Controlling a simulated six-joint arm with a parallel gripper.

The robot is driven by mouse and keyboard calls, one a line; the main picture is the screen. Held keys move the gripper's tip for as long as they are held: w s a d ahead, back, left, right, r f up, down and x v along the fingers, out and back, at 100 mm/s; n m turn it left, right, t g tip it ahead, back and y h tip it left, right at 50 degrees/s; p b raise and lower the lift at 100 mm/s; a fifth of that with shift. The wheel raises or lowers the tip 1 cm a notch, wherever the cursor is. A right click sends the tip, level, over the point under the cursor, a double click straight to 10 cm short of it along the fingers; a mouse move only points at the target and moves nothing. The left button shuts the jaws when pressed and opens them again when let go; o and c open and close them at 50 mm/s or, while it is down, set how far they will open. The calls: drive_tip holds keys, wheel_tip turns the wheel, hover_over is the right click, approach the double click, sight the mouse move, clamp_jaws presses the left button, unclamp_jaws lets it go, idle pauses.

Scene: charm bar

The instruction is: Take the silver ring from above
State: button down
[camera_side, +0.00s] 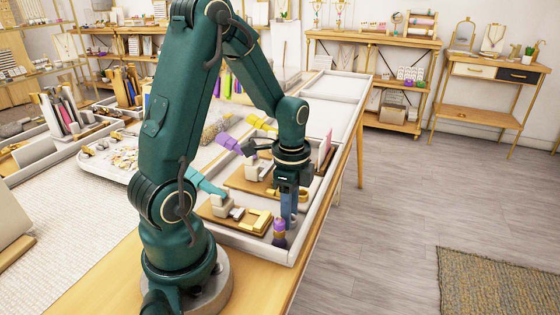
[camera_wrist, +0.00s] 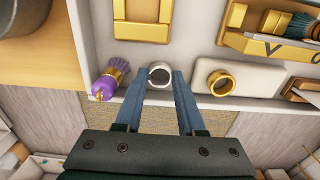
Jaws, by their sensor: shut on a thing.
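The silver ring (camera_wrist: 160,74) shows as a small bright band between the fingertips of my gripper (camera_wrist: 160,86) in the wrist view. The gripper is shut on it, with a blue-grey finger on each side. In the side view my gripper (camera_side: 289,220) points straight down near the tray's front right corner. The ring cannot be made out there.
A gold ring (camera_wrist: 218,82) sits on a pale block just right of the fingers. The tray wall (camera_side: 309,235) is close by on the right.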

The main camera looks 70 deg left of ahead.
drive_tip(key=shift+r, duration=2.8)
